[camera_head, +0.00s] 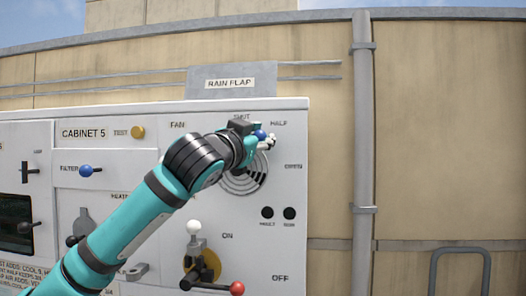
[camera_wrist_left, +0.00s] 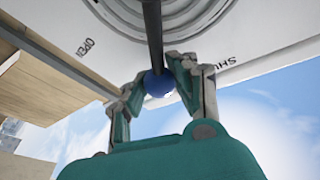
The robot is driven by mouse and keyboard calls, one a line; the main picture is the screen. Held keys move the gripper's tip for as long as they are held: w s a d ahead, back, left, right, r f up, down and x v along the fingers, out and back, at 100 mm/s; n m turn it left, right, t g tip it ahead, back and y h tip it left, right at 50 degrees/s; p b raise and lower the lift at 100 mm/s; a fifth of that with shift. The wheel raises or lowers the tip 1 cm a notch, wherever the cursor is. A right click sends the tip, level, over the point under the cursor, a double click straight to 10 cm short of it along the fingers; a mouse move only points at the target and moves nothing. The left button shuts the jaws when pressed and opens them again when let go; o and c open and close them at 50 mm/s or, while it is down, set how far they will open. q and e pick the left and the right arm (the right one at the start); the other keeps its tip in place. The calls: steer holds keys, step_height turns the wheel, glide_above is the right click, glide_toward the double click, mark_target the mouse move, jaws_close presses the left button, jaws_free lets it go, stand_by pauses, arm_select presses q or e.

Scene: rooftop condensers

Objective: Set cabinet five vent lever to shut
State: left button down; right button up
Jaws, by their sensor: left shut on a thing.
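The vent lever's blue knob (camera_head: 260,134) is on the front of cabinet 5, above the round slotted vent plate (camera_head: 243,183). The lever points up and slightly right, between the SHUT mark (camera_head: 241,117) and the HALF mark (camera_head: 279,124). In the left wrist view the dark lever rod (camera_wrist_left: 153,35) ends in the blue knob (camera_wrist_left: 158,84), between the OPEN and SHUT words. My left gripper (camera_head: 266,141) is shut on the blue knob, its fingers on either side of it. My arm hides part of the vent plate. My right gripper is not in view.
The cabinet 5 label (camera_head: 84,133), a yellow test knob (camera_head: 138,132) and a blue filter knob (camera_head: 86,170) are left of my arm. Below the vent are a white-knobbed lever (camera_head: 194,228) and a red-knobbed handle (camera_head: 237,288). A grey pipe (camera_head: 363,150) stands right of the cabinet.

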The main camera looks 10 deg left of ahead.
arm_select(q)
steer(key=shift+w+a+n+t+y+b, duration=0.1)
steer(key=shift+a+n+t+y+b, duration=0.1)
steer(key=shift+a+n+b, duration=0.3)
steer(key=shift+a+n+t+y+b, duration=0.2)
steer(key=shift+n+b, duration=0.15)
steer(key=shift+n, duration=0.35)
steer(key=n+b, duration=0.1)
steer(key=a+n+y+b, duration=0.1)
steer(key=n, duration=0.1)
steer(key=shift+a+r+t, duration=0.25)
steer(key=shift+r+t, duration=0.1)
steer(key=shift+t, duration=0.05)
steer(key=shift+a+r+n+t+y+b, duration=0.15)
steer(key=shift+a+n+b, duration=0.15)
steer(key=shift+n, duration=0.25)
steer(key=shift+a+n+t+y+b, duration=0.15)
steer(key=shift+a+n+b, duration=0.15)
steer(key=shift+n, duration=0.25)
steer(key=shift+a+r+n+y, duration=0.1)
steer(key=shift+a+n+y, duration=0.3)
steer(key=shift+n, duration=0.2)
